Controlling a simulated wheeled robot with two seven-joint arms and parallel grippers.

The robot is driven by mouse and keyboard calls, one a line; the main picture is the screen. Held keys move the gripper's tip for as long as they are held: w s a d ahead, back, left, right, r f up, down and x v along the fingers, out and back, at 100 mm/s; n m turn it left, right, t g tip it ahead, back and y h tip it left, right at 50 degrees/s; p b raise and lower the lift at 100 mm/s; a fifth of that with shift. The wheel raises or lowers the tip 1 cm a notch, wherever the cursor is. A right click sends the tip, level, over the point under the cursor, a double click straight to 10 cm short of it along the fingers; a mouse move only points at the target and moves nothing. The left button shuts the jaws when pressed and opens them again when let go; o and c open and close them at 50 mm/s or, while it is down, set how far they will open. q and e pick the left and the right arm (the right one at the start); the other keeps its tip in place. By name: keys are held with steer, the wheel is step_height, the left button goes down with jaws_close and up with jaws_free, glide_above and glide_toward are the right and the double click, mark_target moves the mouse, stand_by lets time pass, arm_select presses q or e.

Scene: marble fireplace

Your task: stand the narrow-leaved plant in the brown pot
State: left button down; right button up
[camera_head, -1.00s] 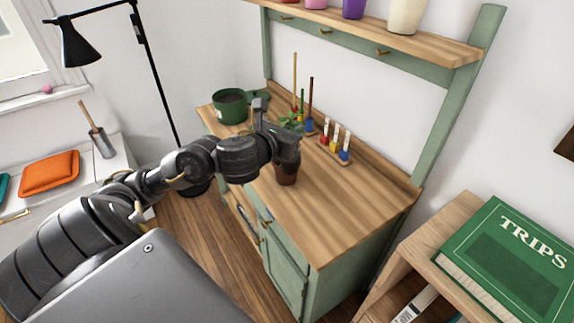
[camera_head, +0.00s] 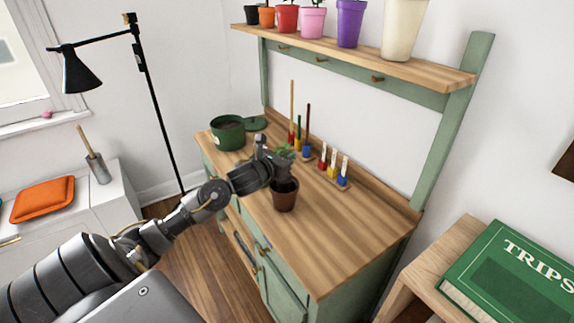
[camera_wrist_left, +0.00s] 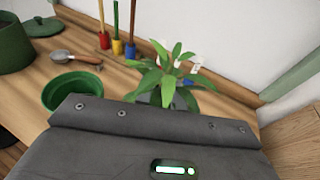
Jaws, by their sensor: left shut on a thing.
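The narrow-leaved plant (camera_head: 283,152) has green pointed leaves. My left gripper (camera_head: 282,170) is shut on it, just above the brown pot (camera_head: 285,198), which stands upright on the wooden bench top (camera_head: 330,240). In the left wrist view the plant (camera_wrist_left: 172,78) spreads its leaves beyond the grey gripper body, and its lower part is hidden. I cannot tell whether its base is inside the brown pot's rim. My right gripper is not in view.
A dark green container (camera_head: 228,132) stands behind left, its lid (camera_head: 254,123) beside it. An empty green pot (camera_wrist_left: 72,92) and a trowel (camera_wrist_left: 75,58) show in the wrist view. Colour-based sticks (camera_head: 305,145) and a small rack (camera_head: 334,172) line the back. The front right is clear.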

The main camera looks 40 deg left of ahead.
arm_select(q)
step_height(320, 180, down, 3)
steer(key=shift+r+p, duration=0.2)
steer(key=shift+p, duration=0.15)
steer(key=shift+f, duration=0.25)
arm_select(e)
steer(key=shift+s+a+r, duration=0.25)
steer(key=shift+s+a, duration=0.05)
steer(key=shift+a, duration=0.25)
arm_select(q)
steer(key=shift+f, duration=0.15)
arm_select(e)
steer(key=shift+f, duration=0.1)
arm_select(q)
steer(key=c, duration=1.5)
jaws_free()
steer(key=b+v, duration=0.2)
steer(key=v, duration=1)
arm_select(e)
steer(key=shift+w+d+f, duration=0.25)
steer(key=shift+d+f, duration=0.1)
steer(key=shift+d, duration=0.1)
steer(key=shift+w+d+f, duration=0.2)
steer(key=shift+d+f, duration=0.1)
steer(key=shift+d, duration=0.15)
